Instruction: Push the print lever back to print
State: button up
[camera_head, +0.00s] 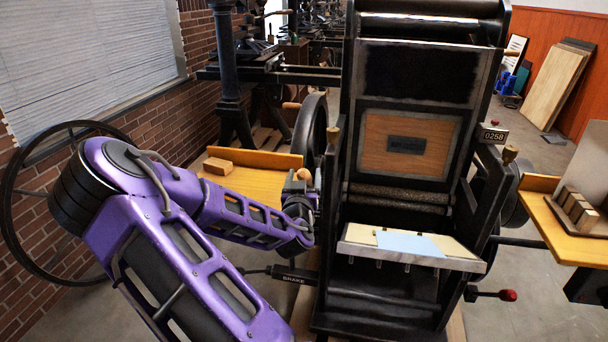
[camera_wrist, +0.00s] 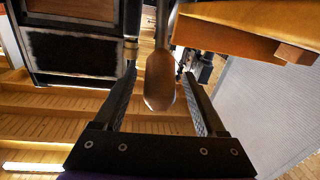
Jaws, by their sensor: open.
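The black hand press (camera_head: 420,75) stands upright right of centre in the head view. A brown wooden lever handle (camera_wrist: 160,82) on a dark rod hangs between my open fingers in the wrist view; I take it for the print lever. My gripper (camera_wrist: 160,70) has one finger on each side of it, with gaps visible, so it is not clamped. In the head view my gripper (camera_head: 303,188) is at the press's left side, partly hidden by my purple arm. A small wooden knob (camera_head: 303,174) shows just above it.
A brake lever labelled BRAKE (camera_head: 293,275) sticks out low left of the press. A red-knobbed lever (camera_head: 508,295) is low right. A yellow side table (camera_head: 255,182) with a wooden block stands behind my arm. A light-blue sheet (camera_head: 410,243) lies on the feed board.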

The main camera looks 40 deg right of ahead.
grip_shut()
dwell(0.3)
dwell(1.1)
